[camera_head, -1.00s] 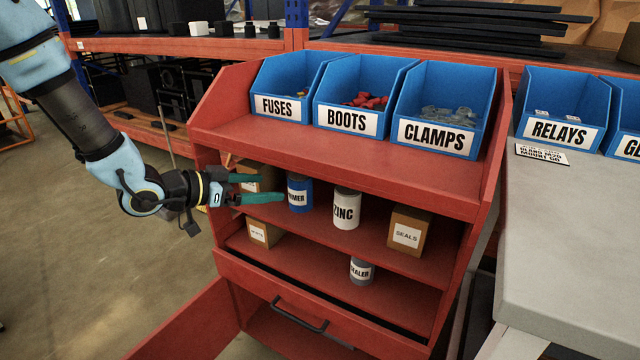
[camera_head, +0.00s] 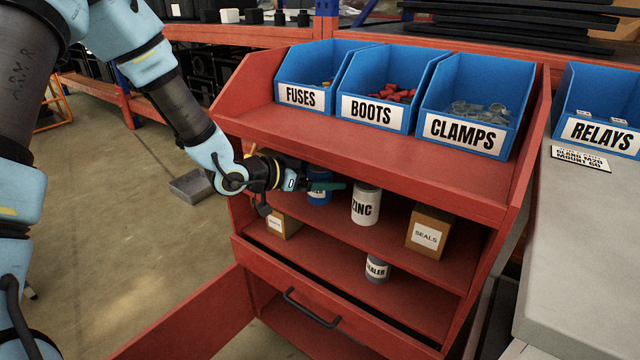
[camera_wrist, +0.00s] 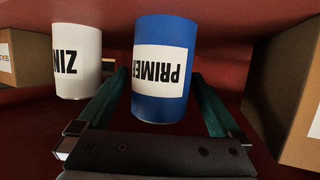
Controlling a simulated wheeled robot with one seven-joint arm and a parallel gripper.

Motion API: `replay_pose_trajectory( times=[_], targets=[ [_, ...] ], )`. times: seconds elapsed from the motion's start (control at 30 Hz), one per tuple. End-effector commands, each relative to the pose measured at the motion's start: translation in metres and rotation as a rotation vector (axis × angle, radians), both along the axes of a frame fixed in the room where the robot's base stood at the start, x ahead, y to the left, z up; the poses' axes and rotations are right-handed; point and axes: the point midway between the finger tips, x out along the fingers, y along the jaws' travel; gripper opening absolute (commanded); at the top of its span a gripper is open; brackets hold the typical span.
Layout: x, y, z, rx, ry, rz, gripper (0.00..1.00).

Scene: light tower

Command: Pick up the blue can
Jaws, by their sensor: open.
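The blue can (camera_head: 319,190), labelled PRIMER, stands on the upper shelf of the red cabinet. In the head view my gripper (camera_head: 328,186) partly hides it. In the wrist view the blue can (camera_wrist: 162,70) is close ahead, with its label upside down. My gripper (camera_wrist: 160,100) is open, with one green finger to each side of the can's near part. I cannot tell whether either finger touches it.
The white ZINC can (camera_head: 365,204) stands just right of the blue can. A SEALS box (camera_head: 428,232) is farther right. A brown box (camera_wrist: 293,85) is close beside the right finger. The red shelf top (camera_head: 350,145) is overhead.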

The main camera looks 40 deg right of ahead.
Motion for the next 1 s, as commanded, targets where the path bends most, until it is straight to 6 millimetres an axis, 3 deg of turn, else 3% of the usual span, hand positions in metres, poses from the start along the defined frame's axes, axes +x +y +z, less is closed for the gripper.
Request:
replay_pose_trajectory(
  times=[0.13, 0.37, 1.0],
  targets=[
    [-0.002, -0.017, -0.006, 0.001, 0.000, 0.000, 1.00],
    [-0.002, -0.018, -0.007, 0.001, 0.000, 0.000, 0.99],
    [-0.002, -0.018, -0.007, 0.001, 0.000, 0.000, 0.27]
  ],
)
